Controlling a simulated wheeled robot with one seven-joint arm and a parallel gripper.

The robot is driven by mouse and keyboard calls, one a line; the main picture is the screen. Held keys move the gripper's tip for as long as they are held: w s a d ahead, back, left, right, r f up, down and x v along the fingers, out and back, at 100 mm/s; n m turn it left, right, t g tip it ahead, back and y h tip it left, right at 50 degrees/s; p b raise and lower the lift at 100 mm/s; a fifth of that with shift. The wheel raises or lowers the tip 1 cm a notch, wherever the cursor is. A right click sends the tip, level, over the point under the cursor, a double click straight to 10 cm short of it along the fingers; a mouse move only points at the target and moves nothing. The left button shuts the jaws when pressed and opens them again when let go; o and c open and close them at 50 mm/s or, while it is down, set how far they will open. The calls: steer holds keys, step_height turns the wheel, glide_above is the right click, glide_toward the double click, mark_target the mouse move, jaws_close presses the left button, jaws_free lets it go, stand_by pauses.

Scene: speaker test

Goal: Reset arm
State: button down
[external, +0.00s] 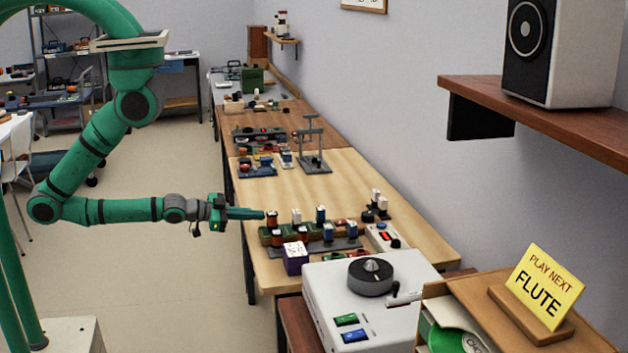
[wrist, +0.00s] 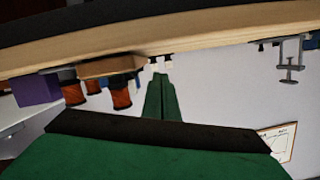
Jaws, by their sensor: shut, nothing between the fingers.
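My green arm reaches from the left toward the long wooden workbench (external: 345,190) in the external view. My gripper (external: 262,213) is at the bench's left edge, pointing right, beside a row of small blocks and spools. In the wrist view my gripper's green fingers (wrist: 162,95) lie together with nothing between them. The picture there is tilted, with the bench edge (wrist: 200,42) across the top. Orange-brown spools (wrist: 120,95) and a purple box (wrist: 36,89) show to the left of the fingers. I cannot tell whether the fingertips touch the nearest spool.
A white player-like machine (external: 320,280) with a dark knob stands at the near end. A yellow "PLAY NEXT FLUTE" sign (external: 545,285) sits on a wooden stand at the right. A speaker (external: 560,50) stands on a wall shelf (external: 545,115). The floor left of the bench (external: 180,280) is clear.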

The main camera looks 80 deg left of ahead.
steer(key=s+d+r+n, duration=0.1)
steer(key=s+d, duration=0.3)
steer(key=s, duration=0.2)
steer(key=s+d+r+n+h, duration=0.1)
steer(key=s+d+r, duration=0.1)
steer(key=s+d, duration=0.2)
steer(key=s, duration=0.3)
steer(key=shift+d+r+n, duration=0.15)
steer(key=shift+n, duration=0.15)
steer(key=shift+w, duration=0.1)
stand_by(2.3)
